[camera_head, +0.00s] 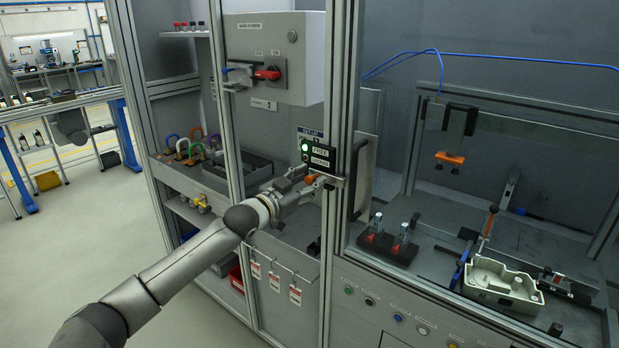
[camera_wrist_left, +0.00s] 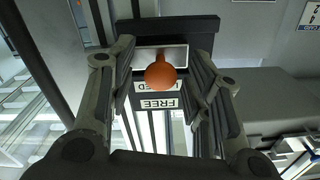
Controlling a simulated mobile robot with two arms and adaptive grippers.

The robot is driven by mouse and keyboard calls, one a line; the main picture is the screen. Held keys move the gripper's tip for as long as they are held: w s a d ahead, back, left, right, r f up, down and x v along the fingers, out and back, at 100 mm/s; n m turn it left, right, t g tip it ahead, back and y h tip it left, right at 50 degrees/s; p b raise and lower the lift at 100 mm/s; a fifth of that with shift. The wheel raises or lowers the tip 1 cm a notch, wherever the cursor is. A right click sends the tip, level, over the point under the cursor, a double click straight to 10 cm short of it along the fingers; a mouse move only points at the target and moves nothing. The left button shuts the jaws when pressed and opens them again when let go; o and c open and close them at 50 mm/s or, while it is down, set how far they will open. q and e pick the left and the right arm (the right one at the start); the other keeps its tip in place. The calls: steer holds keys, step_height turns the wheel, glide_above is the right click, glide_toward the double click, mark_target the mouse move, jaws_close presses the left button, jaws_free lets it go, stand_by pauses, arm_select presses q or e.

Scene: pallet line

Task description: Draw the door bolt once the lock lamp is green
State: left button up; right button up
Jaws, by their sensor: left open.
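The door bolt's round orange knob (camera_head: 311,180) is on the door frame, just below a dark lock panel with FREE and LOCKED plates (camera_head: 321,151). The lock lamp (camera_head: 305,147) at the panel's left is green. My left gripper (camera_head: 299,186) is open at the bolt. In the left wrist view the knob (camera_wrist_left: 160,76) shows between the two spread fingers (camera_wrist_left: 158,92), with a visible gap on each side. The FREE plate (camera_wrist_left: 158,103) shows behind it; I do not make out the lamp there. My right gripper is not in view.
A grey cabinet with a red rotary switch (camera_head: 268,73) hangs above left. Coloured padlocks (camera_head: 186,148) stand on a shelf; tags (camera_head: 274,283) hang below my forearm. Behind the door frame post (camera_head: 339,120), a pale tray-like casting (camera_head: 502,284) sits on the bench.

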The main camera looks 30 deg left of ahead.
arm_select(q)
steer(key=shift+w, duration=0.4)
steer(key=shift+c, duration=0.5)
jaws_close()
